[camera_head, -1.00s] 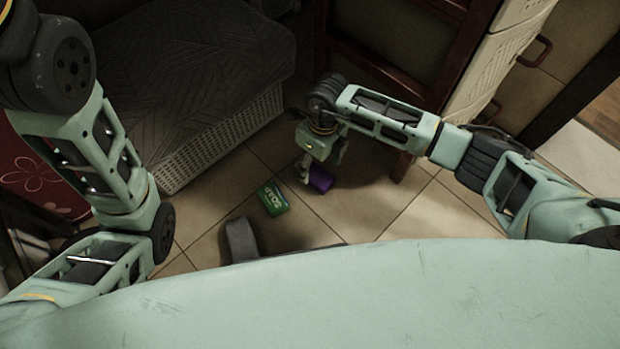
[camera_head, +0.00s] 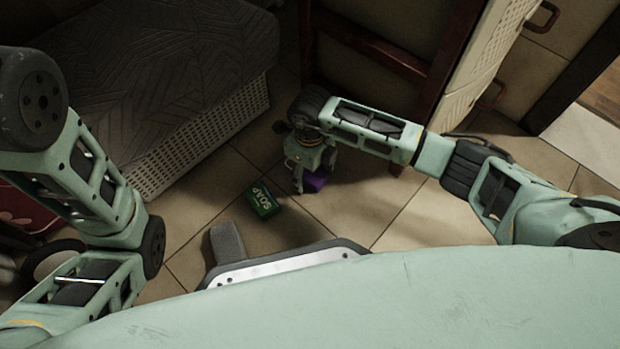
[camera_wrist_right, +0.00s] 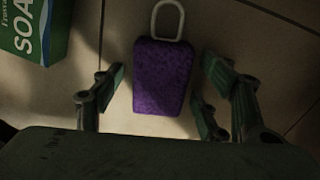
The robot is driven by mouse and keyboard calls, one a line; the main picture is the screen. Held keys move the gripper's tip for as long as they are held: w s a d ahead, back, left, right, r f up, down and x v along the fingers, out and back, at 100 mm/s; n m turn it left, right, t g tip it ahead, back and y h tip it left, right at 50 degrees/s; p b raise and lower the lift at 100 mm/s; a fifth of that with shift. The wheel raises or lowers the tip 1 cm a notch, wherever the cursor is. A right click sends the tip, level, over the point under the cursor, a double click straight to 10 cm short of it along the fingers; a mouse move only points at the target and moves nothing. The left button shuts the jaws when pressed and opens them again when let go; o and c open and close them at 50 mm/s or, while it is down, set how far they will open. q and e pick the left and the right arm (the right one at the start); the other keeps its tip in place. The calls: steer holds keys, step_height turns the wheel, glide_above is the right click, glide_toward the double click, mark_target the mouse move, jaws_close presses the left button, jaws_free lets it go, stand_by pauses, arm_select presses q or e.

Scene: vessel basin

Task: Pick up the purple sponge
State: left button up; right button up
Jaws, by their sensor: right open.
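The purple sponge (camera_head: 314,182) lies on the tiled floor, partly hidden behind my right gripper (camera_head: 306,180) in the head view. In the right wrist view the sponge (camera_wrist_right: 162,76) shows whole, a purple block with a pale loop at its far end. My right gripper (camera_wrist_right: 158,92) is open, with fingers on both sides of the sponge's near part. Gaps show between fingers and sponge, and nothing is held. My left arm comes in from the left, but its gripper is out of view.
A green soap box (camera_head: 263,201) lies on the floor left of the sponge; it also shows in the right wrist view (camera_wrist_right: 36,30). A grey basket-like box (camera_head: 190,150) stands at the left. Dark wooden furniture (camera_head: 385,55) stands behind my right arm.

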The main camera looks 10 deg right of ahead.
steer(key=shift+r, duration=0.1)
steer(key=c, duration=1)
